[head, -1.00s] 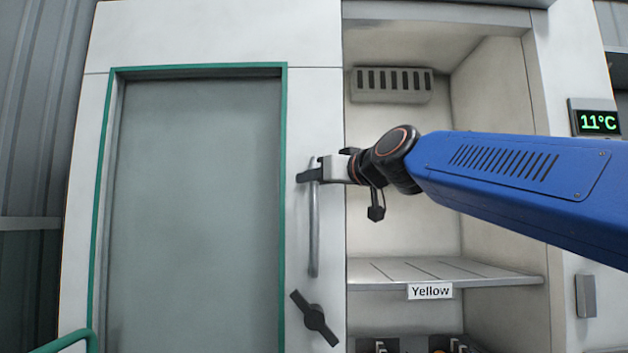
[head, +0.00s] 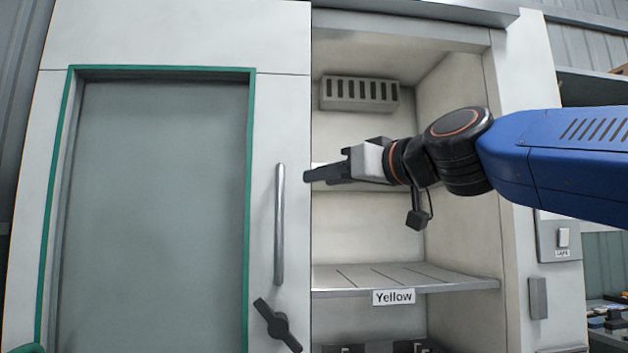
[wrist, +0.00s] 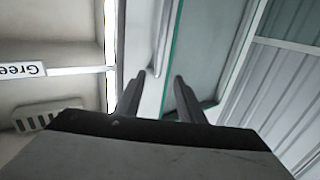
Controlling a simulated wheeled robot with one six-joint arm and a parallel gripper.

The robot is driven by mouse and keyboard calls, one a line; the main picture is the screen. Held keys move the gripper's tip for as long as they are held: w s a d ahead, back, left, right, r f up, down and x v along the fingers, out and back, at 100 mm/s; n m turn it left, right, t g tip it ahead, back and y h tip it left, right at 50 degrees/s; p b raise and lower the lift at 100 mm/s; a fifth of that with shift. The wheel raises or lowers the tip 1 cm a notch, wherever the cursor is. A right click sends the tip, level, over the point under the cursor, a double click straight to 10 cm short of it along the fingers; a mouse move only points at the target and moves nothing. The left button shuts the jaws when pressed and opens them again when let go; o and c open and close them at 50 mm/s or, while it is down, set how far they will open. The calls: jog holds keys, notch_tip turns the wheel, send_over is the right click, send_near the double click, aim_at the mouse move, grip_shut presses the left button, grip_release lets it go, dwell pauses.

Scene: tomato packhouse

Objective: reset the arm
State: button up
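My gripper (head: 318,173) is empty, its fingers pointing left in front of the open cabinet, just right of the door handle. In the wrist view my gripper (wrist: 155,88) shows its two fingers apart with a clear gap between them. The vertical metal door handle (head: 279,225) stands on the pale door edge, and my fingers look clear of it. My blue arm reaches in from the right. The cabinet door (head: 160,210) has a grey panel with a green border.
A dark latch (head: 277,324) sits below the handle. A shelf (head: 340,279) labelled Yellow (head: 394,297) and a slotted vent (head: 360,94) are inside the cabinet. In the wrist view a Green label (wrist: 22,70) appears upside down. A light switch (head: 562,238) is at right.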

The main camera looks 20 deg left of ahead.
jog(key=shift+s+d, duration=0.25)
jog(key=shift+d, duration=0.25)
jog(key=w+d+f+m+h, duration=0.2)
jog(key=d+f+m+h, duration=0.55)
jog(key=d+f, duration=2.05)
jog(key=s+d+f+m+g+h, duration=0.1)
jog(key=s+d+f+h, duration=0.2)
jog(key=s+d+f, duration=0.2)
jog(key=s+d+f+m+g+h, duration=0.1)
jog(key=s+d+f+m+h, duration=0.1)
jog(key=s+d+f, duration=0.4)
jog(key=s+d+f+m+h, duration=0.2)
jog(key=s+d+f+h, duration=0.2)
jog(key=d+f, duration=0.8)
notch_tip(320, 180, down, 8)
jog(key=shift+s+d+f+g, duration=0.2)
jog(key=shift+s+d+g, duration=0.15)
jog(key=shift+s, duration=0.75)
jog(key=shift+m, duration=0.25)
jog(key=shift+c, duration=0.6)
